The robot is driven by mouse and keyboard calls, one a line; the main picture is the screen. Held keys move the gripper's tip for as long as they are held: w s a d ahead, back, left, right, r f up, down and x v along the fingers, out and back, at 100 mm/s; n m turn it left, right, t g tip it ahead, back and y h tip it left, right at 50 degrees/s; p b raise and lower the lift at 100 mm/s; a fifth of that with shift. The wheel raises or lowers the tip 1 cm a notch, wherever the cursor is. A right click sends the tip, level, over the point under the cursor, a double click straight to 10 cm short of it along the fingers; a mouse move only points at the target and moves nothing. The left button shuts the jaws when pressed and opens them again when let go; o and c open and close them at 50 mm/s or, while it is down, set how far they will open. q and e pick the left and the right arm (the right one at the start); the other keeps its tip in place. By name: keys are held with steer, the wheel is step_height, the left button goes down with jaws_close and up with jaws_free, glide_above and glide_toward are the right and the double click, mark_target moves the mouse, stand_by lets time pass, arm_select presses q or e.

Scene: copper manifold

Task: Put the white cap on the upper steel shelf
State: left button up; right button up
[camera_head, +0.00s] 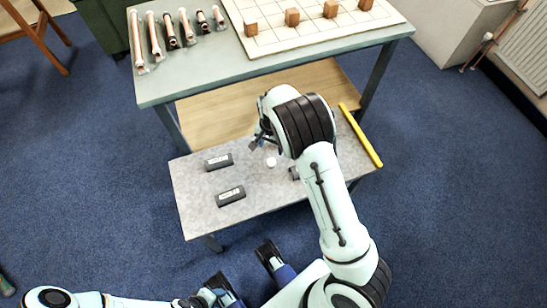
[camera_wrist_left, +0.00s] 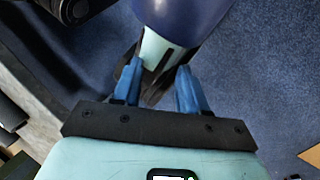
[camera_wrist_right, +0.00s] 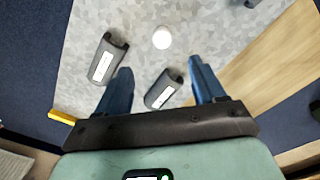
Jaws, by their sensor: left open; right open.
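The white cap (camera_head: 271,162) lies on the low grey speckled surface (camera_head: 262,203), near its middle. It also shows in the right wrist view (camera_wrist_right: 162,38) as a round white disc. My right gripper (camera_head: 261,142) hangs above this surface close to the cap, partly hidden by its own arm. In the right wrist view its blue fingers (camera_wrist_right: 160,68) are apart and empty, with the cap just beyond the tips. My left gripper (camera_wrist_left: 158,68) is open and empty, pointing at my own base. I cannot make out which surface is the upper steel shelf.
Black labelled blocks (camera_head: 219,161) (camera_head: 230,196) lie left of the cap; others (camera_wrist_right: 108,58) (camera_wrist_right: 163,90) lie near the right gripper. A yellow bar (camera_head: 361,136) lies at the right edge. The green table (camera_head: 215,65) behind holds copper pipes (camera_head: 157,37) and wooden cubes (camera_head: 292,17).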

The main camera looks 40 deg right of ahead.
steer(key=b, duration=0.2)
glide_above(271, 163)
step_height(271, 163, down, 8)
steer(key=shift+r, duration=0.25)
steer(key=shift+w+f+b, duration=0.1)
steer(key=shift+f+b, duration=0.75)
steer(key=shift+f, duration=2.1)
steer(key=shift+r, duration=0.1)
steer(key=c, duration=1.1)
arm_select(q)
steer(key=w+a+f+t, duration=0.1)
steer(key=w+f, duration=0.3)
steer(key=shift+a+y, duration=0.3)
steer(key=shift+a, duration=0.1)
arm_select(e)
steer(key=shift+o, duration=0.2)
arm_select(q)
steer(key=s+d+r+g+p, duration=0.1)
steer(key=s+r+p, duration=0.3)
steer(key=r+p, duration=0.1)
steer(key=shift+s+d+r, duration=0.15)
steer(key=shift+s+d, duration=0.2)
steer(key=shift+d, duration=0.05)
arm_select(e)
step_height(271, 163, up, 20)
